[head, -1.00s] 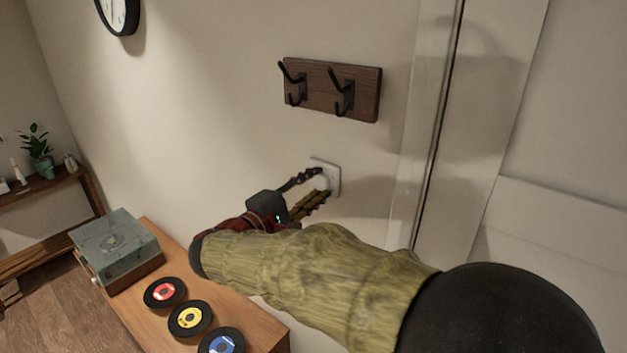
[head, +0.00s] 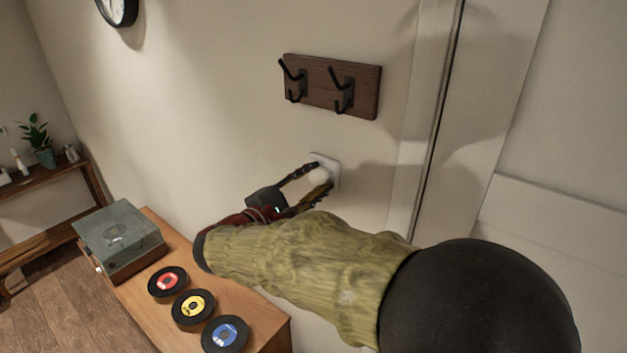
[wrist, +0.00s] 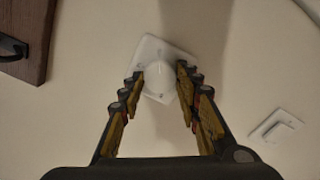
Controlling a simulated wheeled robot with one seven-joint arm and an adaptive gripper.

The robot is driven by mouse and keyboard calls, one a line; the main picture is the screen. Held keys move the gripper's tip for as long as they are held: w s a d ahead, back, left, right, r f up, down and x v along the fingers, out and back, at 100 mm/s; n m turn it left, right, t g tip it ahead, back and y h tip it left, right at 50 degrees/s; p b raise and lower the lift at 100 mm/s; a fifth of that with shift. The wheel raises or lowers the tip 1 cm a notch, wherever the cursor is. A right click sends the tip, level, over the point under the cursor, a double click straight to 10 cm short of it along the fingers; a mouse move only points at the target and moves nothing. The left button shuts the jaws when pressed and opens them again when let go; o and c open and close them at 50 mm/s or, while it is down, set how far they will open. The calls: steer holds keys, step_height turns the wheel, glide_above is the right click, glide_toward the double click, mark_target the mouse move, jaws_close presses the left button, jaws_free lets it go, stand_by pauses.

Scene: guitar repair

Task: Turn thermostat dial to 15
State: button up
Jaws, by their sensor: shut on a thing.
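The thermostat is a white square plate (head: 331,166) with a round white dial (head: 319,177), mounted on the wall below the hook rack. The dial also shows in the wrist view (wrist: 159,76), between my fingertips. My gripper (head: 314,179) reaches it from the lower left and is shut on the dial, one finger on each side. In the wrist view the plate (wrist: 152,46) looks turned relative to the fingers. Any numbers on the dial are too small to read.
A wooden rack (head: 331,86) with black hooks is above the thermostat. A door frame (head: 437,110) stands to the right. Below left, a wooden cabinet (head: 265,325) holds a record player (head: 118,242) and three records. A white wall switch (wrist: 277,126) shows in the wrist view.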

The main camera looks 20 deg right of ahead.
steer(key=o, duration=1.2)
steer(key=shift+f, duration=0.1)
steer(key=shift+c, duration=0.2)
steer(key=shift+a, duration=0.1)
steer(key=v, duration=1.1)
steer(key=shift+s+a, duration=0.25)
steer(key=shift+a, duration=0.05)
